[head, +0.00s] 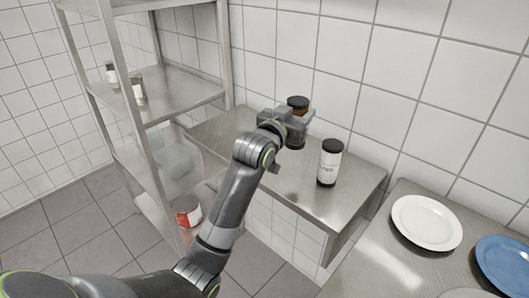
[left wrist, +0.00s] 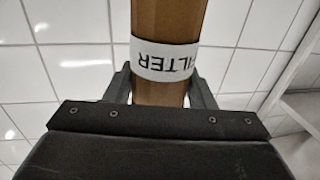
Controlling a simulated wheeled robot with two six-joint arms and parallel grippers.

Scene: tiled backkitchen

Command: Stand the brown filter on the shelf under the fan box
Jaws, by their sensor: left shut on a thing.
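The brown filter (head: 298,113) is a cylinder with a dark cap, over the steel wall shelf (head: 260,172) near the tiled wall. My left gripper (head: 296,124) is shut around its body. In the left wrist view the brown filter (left wrist: 168,22) stands between the fingers, and its white label reads "FILTER" upside down. The filter looks upright; whether its base touches the shelf I cannot tell. I cannot make out a fan box in either view. My right gripper is not in view.
A white-labelled jar with a black lid (head: 329,163) stands on the shelf, right of the filter. A steel rack (head: 160,95) with small jars is at the left, and a red can (head: 187,211) is low down. Plates (head: 427,222) lie on the right counter.

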